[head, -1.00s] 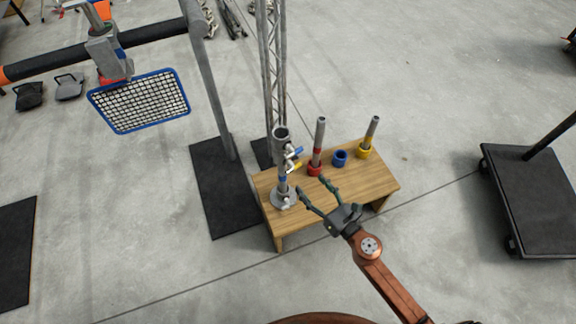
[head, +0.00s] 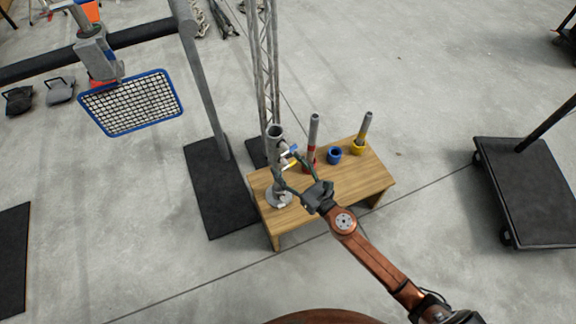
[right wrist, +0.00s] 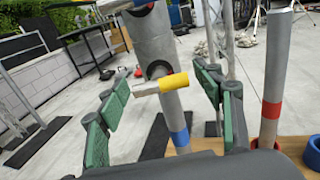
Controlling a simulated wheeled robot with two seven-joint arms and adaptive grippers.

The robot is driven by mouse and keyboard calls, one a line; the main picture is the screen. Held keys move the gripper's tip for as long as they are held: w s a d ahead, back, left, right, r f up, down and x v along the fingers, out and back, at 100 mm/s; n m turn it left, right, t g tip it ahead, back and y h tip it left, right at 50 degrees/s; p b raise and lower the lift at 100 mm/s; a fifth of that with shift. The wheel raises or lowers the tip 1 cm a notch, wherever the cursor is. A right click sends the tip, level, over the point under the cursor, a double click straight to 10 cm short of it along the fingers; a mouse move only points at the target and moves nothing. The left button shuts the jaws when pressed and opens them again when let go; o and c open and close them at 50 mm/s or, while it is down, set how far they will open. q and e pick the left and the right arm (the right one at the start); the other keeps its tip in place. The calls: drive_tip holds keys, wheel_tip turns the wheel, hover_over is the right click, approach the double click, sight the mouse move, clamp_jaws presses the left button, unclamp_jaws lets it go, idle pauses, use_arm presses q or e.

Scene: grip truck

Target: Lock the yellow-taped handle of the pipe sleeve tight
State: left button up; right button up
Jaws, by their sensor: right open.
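The grey pipe sleeve (head: 275,136) stands upright on a thinner post with a round base on the wooden table. In the right wrist view the sleeve (right wrist: 154,45) has a handle with yellow tape (right wrist: 177,83) pointing out to the right of its pivot. The handle lies between the two green finger pads of my right gripper (right wrist: 162,90), which is open; no clear contact shows. In the head view my right gripper (head: 290,171) is at the sleeve from the right and partly hides the handle. A blue-taped handle (head: 291,149) sits higher on the sleeve. My left gripper is out of view.
The wooden table (head: 350,185) also bears a red-collared pipe (head: 314,131), a blue ring (head: 334,154) and a yellow-collared pipe (head: 366,127), right of the sleeve. A lattice tower (head: 264,70) stands behind. A dark cart (head: 525,190) stands at right, with clear floor between.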

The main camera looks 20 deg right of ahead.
drive_tip(key=c, duration=1.2)
